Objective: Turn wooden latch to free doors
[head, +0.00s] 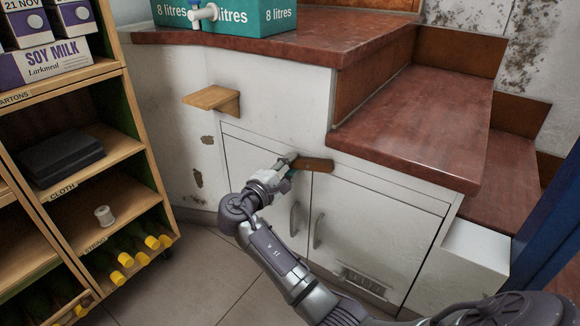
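The wooden latch (316,164) is a small brown bar lying roughly level across the top of the seam between two white cabinet doors. The left door (246,165) and the right door (372,228) look closed, each with a curved handle near the seam. My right gripper (290,165) is at the left end of the latch, its fingers touching or very close to it. The fingers are small and partly hidden, so I cannot tell whether they are shut on the latch. My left gripper is out of view.
A small wooden ledge (212,98) juts from the white wall above the left door. Red-brown steps (415,120) rise at the right. A wooden shelf unit (112,150) with cartons, cloth and bottles stands at the left. The tiled floor (190,275) in front is clear.

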